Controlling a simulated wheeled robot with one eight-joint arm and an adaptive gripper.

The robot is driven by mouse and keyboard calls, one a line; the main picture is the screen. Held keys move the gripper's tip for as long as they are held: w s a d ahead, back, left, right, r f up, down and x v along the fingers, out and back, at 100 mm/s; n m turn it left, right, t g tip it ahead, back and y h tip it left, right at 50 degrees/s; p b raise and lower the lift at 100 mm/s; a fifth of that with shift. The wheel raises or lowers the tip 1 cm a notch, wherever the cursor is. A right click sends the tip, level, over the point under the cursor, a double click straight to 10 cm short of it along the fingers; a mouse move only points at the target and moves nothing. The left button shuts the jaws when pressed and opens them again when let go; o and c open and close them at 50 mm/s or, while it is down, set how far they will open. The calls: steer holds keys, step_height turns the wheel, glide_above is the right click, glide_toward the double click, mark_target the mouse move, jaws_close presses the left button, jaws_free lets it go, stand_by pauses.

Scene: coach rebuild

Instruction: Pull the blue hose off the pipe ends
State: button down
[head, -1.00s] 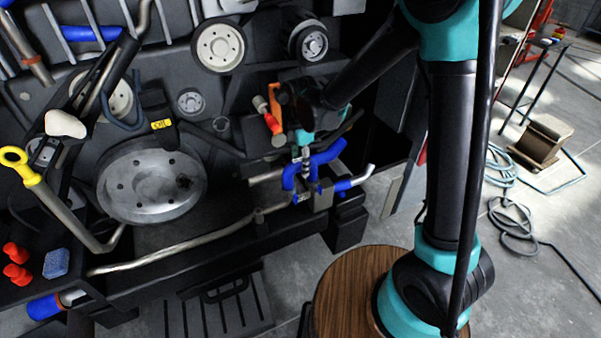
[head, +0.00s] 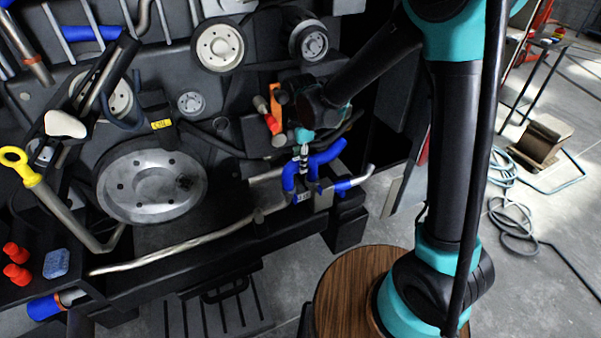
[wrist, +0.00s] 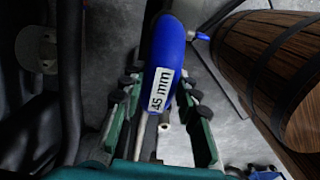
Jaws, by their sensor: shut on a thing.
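The blue hose (head: 328,153) is a bent tube at the lower right of the engine in the head view. In the wrist view the hose (wrist: 168,52) carries a white "45 mm" label and lies between the two fingers. My gripper (head: 302,168) is shut on it; the gripper (wrist: 160,98) also shows in the wrist view. A silver pipe end (head: 364,174) with a blue section beside it sticks out to the right. Another pale pipe (head: 266,176) is just left of the hose. The fingers partly hide the hose ends, so I cannot tell whether they touch the pipes.
A round wooden-topped barrel (head: 347,292) stands below right, close to my arm. A long silver pipe (head: 180,247) crosses the engine's lower front. A coiled hose (head: 512,216) lies on the floor.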

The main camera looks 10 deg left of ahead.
steer(key=shift+r, duration=1.95)
